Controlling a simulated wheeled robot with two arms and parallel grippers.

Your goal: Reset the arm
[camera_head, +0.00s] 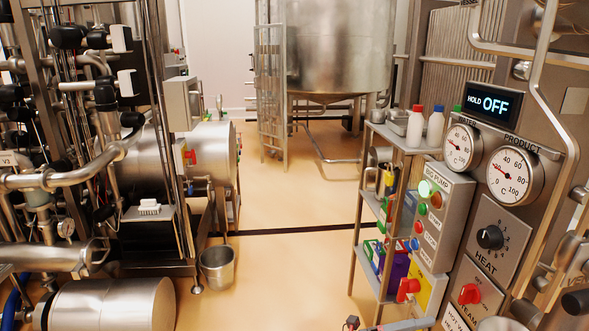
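Neither of my grippers shows in the head view, and I see no part of my arms that I can be sure of. No object is named by the task apart from the arm. The control panel (498,226) stands at the right, with a lit display (490,103) reading "HOLD OFF". Below it are two round dials (515,176), a black HEAT knob (490,237) and a red STEAM knob (469,294). A grey button box (440,215) with green, orange and red buttons is beside the panel.
A steel shelf rack (369,195) holds bottles (435,128) and small items at right centre. Pipes and a horizontal steel tank (213,160) fill the left. A steel bucket (217,268) is on the floor. A large vessel (340,45) stands behind. The middle floor (290,270) is clear.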

